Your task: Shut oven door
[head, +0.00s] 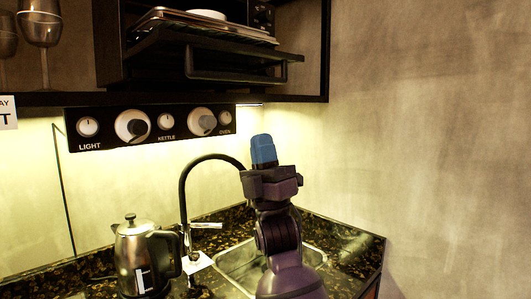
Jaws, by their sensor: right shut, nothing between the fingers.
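The small dark oven (262,16) stands on the upper shelf at the top of the head view, cut off by the frame edge. Its oven door (160,47) is open, folded down toward me, with a dark bar handle (240,77) along its front. Metal trays (215,27) show above the door. My right gripper (263,149) points up, with its blue fingers shut and empty. It is below the door and handle in the picture, apart from them. My left gripper is not in view.
A knob panel (150,126) runs under the shelf (300,98). A black faucet (184,190), a metal kettle (134,255) and a sink (235,262) are on the dark counter below. The wall at right is bare.

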